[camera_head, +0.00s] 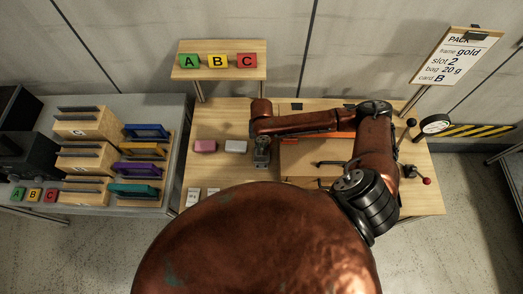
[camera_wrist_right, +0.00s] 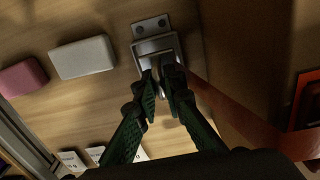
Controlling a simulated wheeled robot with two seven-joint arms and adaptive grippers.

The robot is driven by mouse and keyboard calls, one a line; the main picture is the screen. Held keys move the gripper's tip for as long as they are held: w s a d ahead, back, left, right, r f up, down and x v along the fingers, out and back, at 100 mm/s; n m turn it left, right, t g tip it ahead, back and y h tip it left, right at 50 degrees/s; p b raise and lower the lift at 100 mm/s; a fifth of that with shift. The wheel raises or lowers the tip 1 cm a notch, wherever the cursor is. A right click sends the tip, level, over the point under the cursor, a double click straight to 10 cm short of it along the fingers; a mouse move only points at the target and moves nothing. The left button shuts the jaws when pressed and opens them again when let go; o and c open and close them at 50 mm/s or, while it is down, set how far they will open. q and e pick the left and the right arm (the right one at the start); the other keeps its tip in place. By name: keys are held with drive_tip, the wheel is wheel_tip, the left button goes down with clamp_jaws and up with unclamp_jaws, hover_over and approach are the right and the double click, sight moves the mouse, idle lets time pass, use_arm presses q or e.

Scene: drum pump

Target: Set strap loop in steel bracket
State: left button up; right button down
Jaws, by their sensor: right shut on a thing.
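The steel bracket (camera_wrist_right: 155,45) is a grey metal frame with a two-hole plate, fixed on the wooden bench top. In the head view it shows as a small grey piece, the steel bracket (camera_head: 262,158), below the end of my right arm. My right gripper (camera_wrist_right: 160,80) has its dark green fingers closed together at the bracket's near opening. It also shows in the head view, my right gripper (camera_head: 262,143), pointing down. The strap loop is mostly hidden between the fingertips; I cannot tell whether it sits inside the bracket. My left gripper is not in view.
A pink block (camera_head: 205,146) and a white block (camera_head: 236,146) lie left of the bracket. A wooden case (camera_head: 300,160) with orange parts stands close on its right. White cards (camera_head: 193,197) lie nearer.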

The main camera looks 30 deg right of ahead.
drive_tip(key=shift+f, duration=1.95)
drive_tip(key=c, duration=2)
unclamp_jaws()
drive_tip(key=shift+f, duration=0.15)
wheel_tip(320, 180, up, 12)
drive_tip(key=shift+r, duration=0.2)
